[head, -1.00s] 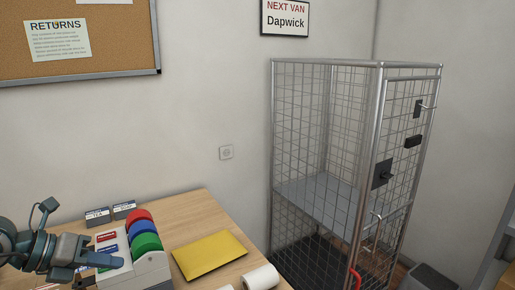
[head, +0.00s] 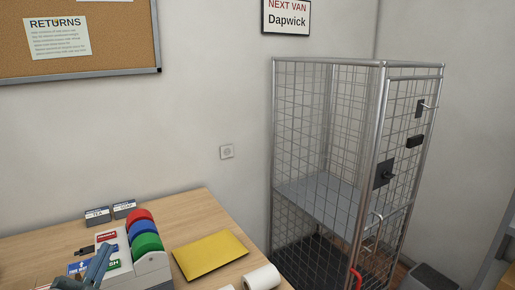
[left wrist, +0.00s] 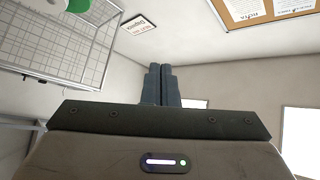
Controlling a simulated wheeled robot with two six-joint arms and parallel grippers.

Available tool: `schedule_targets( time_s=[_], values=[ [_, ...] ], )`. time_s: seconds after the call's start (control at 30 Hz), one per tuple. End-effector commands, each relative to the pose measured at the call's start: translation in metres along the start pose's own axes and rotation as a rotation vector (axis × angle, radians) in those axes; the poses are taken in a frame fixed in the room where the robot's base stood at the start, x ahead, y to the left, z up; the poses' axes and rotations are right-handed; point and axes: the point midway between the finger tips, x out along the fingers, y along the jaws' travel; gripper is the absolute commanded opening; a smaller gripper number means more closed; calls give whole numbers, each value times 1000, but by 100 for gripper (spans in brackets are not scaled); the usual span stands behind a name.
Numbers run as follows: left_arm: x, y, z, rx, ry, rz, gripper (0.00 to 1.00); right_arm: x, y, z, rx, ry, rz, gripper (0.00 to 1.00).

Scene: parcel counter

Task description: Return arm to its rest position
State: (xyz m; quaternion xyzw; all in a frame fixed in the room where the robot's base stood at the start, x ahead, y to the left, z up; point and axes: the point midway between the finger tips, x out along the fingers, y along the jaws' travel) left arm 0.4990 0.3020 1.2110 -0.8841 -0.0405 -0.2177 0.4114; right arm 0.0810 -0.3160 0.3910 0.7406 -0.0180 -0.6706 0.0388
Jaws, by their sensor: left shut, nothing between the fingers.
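My left gripper (head: 97,266) shows at the lower left of the head view, low in front of the white label dispenser (head: 150,268) with its red, blue and green rolls. In the left wrist view its two fingers (left wrist: 160,86) are together with nothing between them, pointing up toward the wall and ceiling. Most of the left arm is out of the head view. My right gripper is in neither view.
A wooden counter (head: 190,208) holds a yellow envelope (head: 209,256), a white roll (head: 262,278) and small card boxes (head: 97,215). A wire cage trolley (head: 376,130) stands to the right. A cork board (head: 110,50) hangs on the wall.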

Motion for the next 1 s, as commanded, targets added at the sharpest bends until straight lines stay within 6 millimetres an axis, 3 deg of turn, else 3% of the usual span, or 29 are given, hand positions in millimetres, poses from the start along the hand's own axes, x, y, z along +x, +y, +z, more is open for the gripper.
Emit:
schedule_targets(
  time_s=[0.1, 0.17, 0.3, 0.5, 0.7, 0.87, 1.0],
  values=[
    [-39, 26, 53, -154, -329, 12, 0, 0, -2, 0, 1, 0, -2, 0],
    [-65, 44, 77, -220, -498, 40, 0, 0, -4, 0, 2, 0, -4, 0],
    [-140, 94, 113, -356, -875, 155, 0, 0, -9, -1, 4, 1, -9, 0],
    [-233, 147, 117, -476, -1239, 350, 0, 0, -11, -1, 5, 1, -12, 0],
    [-299, 178, 99, -549, -1464, 525, 0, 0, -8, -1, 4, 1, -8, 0],
    [-344, 194, 76, -597, -1607, 667, 0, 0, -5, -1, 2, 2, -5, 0],
    [-347, 222, 108, -589, -1615, 663, 0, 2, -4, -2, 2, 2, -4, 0]
  ],
)
